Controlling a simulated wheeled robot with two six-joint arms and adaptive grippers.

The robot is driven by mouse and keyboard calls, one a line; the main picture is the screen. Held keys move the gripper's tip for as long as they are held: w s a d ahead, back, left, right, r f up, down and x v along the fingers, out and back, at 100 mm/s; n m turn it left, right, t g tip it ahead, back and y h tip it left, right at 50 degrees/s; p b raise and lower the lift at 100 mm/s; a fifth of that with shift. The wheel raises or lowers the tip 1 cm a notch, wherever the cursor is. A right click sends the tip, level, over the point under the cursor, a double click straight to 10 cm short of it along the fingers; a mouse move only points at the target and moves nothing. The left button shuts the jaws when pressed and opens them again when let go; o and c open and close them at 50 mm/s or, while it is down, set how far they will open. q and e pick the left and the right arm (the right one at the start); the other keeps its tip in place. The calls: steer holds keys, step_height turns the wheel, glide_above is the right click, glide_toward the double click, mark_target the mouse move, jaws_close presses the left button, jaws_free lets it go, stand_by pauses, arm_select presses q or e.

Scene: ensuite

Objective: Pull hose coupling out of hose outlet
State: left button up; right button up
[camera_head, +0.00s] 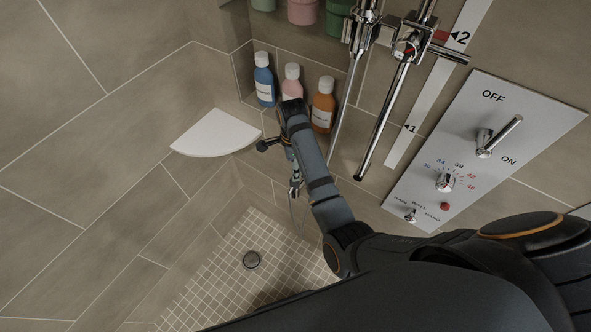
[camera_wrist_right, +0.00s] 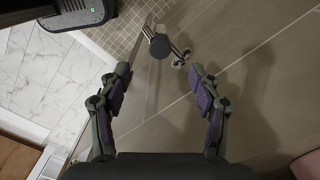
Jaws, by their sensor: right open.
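In the right wrist view, a dark grey cylinder with a round end, seemingly the hose coupling (camera_wrist_right: 160,46), stands out ahead. A small chrome fitting, seemingly the hose outlet (camera_wrist_right: 180,58), is beside it at the wall. My right gripper (camera_wrist_right: 160,70) is open and empty. Its two fingers lie to either side, below the coupling in the picture, apart from it. In the head view, my right arm reaches in from the lower right and covers much of this spot. A chrome piece (camera_head: 295,186) shows just beside the arm. My left gripper is not in view.
A white corner shelf (camera_head: 215,134) is left of my arm. A blue bottle (camera_head: 264,80), a pink bottle (camera_head: 291,82) and an orange bottle (camera_head: 323,104) stand in a niche close behind it. A shower rail (camera_head: 390,115) and control panel (camera_head: 470,150) are at right.

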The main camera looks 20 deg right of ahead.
mark_target(292, 188)
step_height(292, 188, down, 3)
steer(key=shift+f+p, duration=0.1)
steer(key=shift+p, duration=0.2)
step_height(292, 188, down, 6)
steer(key=shift+s+d+r, duration=0.1)
steer(key=shift+f, duration=0.5)
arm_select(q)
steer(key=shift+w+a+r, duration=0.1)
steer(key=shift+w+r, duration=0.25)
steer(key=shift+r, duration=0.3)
arm_select(e)
steer(key=shift+c, duration=0.3)
steer(key=shift+c, duration=1.3)
steer(key=c, duration=1)
arm_select(q)
steer(key=shift+p, duration=0.3)
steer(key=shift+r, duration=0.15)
arm_select(e)
steer(key=shift+r, duration=0.15)
